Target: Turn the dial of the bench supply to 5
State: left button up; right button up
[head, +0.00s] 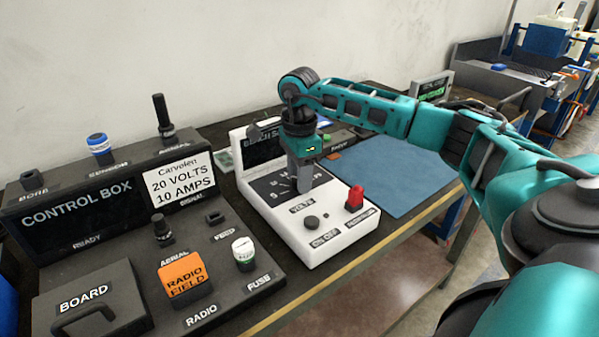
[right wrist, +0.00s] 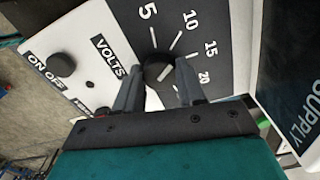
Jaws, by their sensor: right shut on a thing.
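The bench supply (head: 286,226) is a white sloped console on the table in the head view, with a black dial scale. In the right wrist view its dial (right wrist: 158,66) is a small dark round knob beside the VOLTS label (right wrist: 108,55), with 5, 10, 15 and 20 printed around it. A short white line on the knob appears to point toward the 15 side. My right gripper (head: 304,190) comes down from above, its two fingers shut on the dial in the right wrist view (right wrist: 158,76). The gripper hides the dial in the head view. My left gripper is not in view.
A red switch (head: 354,197) and a dark ON OFF knob (head: 311,222) sit on the supply's front. The black control box (head: 80,215) stands close at left. A blue mat (head: 390,178) at right is clear. A wall is behind.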

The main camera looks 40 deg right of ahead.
jog(key=n, duration=0.5)
jog(key=shift+n, duration=2.2)
jog(key=o, duration=1)
jog(key=shift+o, duration=0.2)
notch_tip(320, 180, up, 13)
jog(key=p, duration=0.1)
